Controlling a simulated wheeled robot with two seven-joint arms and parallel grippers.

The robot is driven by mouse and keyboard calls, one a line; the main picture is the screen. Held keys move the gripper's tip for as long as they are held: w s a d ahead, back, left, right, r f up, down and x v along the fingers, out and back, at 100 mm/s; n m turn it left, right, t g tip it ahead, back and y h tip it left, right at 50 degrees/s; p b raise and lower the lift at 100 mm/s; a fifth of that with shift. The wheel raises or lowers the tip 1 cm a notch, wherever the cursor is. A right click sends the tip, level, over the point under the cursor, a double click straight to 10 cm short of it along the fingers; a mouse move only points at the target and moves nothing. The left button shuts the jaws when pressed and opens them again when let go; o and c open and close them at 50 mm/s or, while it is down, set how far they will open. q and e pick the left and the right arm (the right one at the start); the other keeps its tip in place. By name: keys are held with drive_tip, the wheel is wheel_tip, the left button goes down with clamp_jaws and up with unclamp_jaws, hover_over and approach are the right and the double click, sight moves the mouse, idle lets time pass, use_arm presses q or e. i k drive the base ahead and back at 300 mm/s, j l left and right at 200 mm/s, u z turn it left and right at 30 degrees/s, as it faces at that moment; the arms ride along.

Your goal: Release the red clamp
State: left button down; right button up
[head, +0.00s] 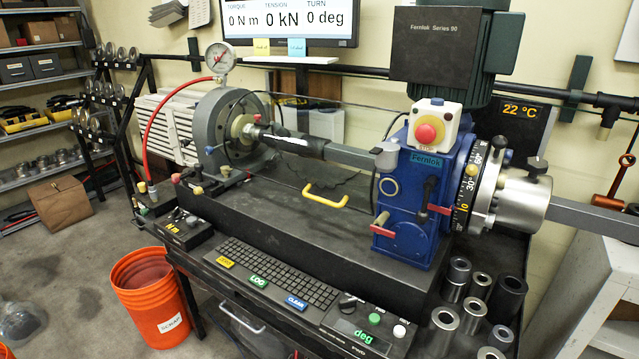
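No part is plainly labelled as the red clamp, and I cannot tell which red part it is. A red lever (383,231) sits low on the front of the blue housing (408,205), lying slightly tilted. Another small red lever (439,209) sticks out near the black angle dial (466,190). A dark shaft (290,143) runs from the chuck toward the housing behind a clear guard. Neither of my grippers is in view.
A yellow handle (326,196) is on the clear guard. A red emergency button (430,132) tops the housing. A keyboard (270,272) lies in front. Several metal sockets (459,279) stand at the right. An orange bucket (150,297) is on the floor. The monitor (290,20) reads zero.

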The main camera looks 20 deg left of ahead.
sight(176, 181)
drive_tip(key=u, duration=1.35)
